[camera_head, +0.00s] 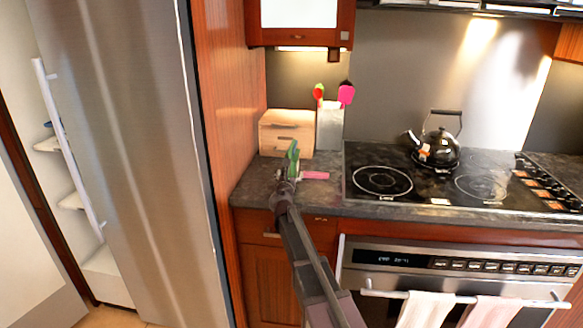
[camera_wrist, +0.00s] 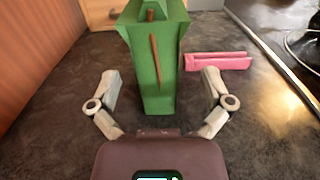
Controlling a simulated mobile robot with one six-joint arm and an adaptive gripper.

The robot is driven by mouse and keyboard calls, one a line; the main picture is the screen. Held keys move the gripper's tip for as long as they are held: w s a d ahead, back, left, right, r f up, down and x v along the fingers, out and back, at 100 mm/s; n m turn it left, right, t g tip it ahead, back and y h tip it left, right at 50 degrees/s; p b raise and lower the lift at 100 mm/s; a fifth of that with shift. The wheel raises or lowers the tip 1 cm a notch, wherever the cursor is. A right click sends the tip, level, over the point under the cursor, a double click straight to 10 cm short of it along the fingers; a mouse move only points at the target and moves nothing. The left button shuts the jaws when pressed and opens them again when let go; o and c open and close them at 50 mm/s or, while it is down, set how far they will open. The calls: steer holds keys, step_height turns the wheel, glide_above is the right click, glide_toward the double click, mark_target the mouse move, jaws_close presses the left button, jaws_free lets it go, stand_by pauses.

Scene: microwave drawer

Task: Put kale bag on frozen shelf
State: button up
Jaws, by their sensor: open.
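The kale bag, a green upright pack (camera_head: 293,153), stands on the dark counter at the left end, in front of the wooden box. In the wrist view the green bag (camera_wrist: 155,75) stands between and just beyond my fingers. My gripper (camera_head: 288,186) reaches over the counter's front edge toward it. In the wrist view my gripper (camera_wrist: 160,88) is open, with a finger on each side of the bag and gaps to both. The steel fridge door (camera_head: 125,150) stands ajar at the left, with pale shelves (camera_head: 72,201) partly showing behind its edge.
A pink item (camera_wrist: 218,61) lies right of the bag. A wooden box (camera_head: 286,130) and a utensil holder (camera_head: 330,130) stand behind. The stove (camera_head: 425,185) with a black kettle (camera_head: 438,150) is at the right. A tall wood panel (camera_head: 235,120) borders the counter's left.

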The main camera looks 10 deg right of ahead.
steer(key=x, duration=0.3)
steer(key=shift+w+a+r, duration=0.1)
steer(key=shift+a+r, duration=0.05)
steer(key=shift+r, duration=0.1)
steer(key=shift+x, duration=0.8)
steer(key=c, duration=1.2)
